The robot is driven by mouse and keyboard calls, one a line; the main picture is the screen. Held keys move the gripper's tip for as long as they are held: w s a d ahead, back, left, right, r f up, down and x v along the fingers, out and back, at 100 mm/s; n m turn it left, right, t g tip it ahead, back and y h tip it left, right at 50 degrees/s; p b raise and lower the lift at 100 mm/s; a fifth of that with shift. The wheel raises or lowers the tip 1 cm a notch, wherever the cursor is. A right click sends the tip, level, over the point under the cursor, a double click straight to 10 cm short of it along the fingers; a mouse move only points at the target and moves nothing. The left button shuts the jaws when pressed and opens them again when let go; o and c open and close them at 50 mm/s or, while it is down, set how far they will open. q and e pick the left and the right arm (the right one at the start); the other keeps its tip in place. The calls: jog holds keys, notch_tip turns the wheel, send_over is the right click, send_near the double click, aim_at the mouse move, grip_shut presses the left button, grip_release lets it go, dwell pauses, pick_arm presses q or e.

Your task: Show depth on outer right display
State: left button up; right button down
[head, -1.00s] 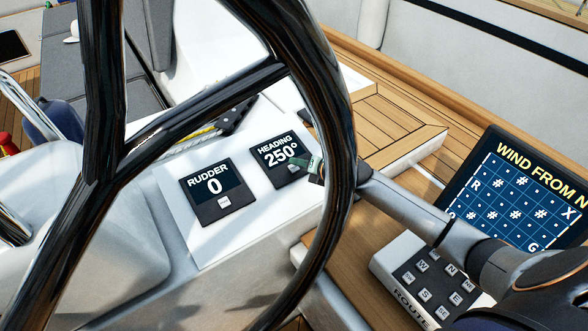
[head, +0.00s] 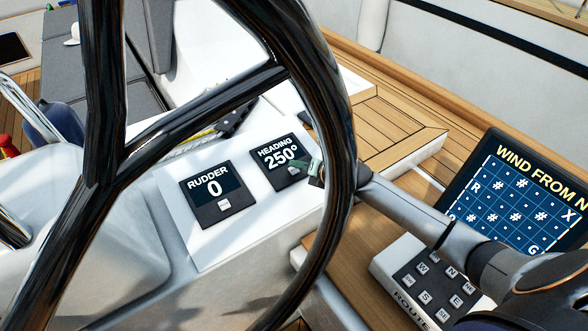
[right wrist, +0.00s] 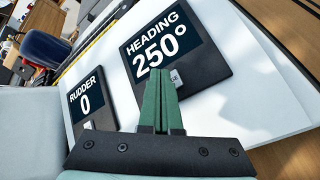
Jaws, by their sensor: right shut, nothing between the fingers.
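The outer right display (head: 278,160) on the white console reads HEADING 250°. It has a small pale button (head: 293,170) at its lower edge. In the right wrist view the same display (right wrist: 205,58) fills the upper middle, and its button (right wrist: 175,78) is partly hidden by my fingers. The other display (head: 212,192) reads RUDDER 0. My right gripper (head: 313,168) is shut and empty, its green fingertips at the heading display's lower right, by the button. I cannot tell whether they touch it. My left gripper is not in view.
The large dark steering wheel (head: 336,130) stands in front of the console, and its rim crosses my right arm near the gripper. A chart screen (head: 520,205) reading WIND FROM N and a ROUTE keypad (head: 435,285) lie at the right. A wooden bench (head: 390,125) is behind.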

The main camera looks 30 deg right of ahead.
dwell(0.4)
jog(key=shift+f, duration=0.1)
dwell(0.3)
jog(key=shift+w+f+b, duration=0.1)
jog(key=shift+f+b, duration=0.2)
dwell(0.3)
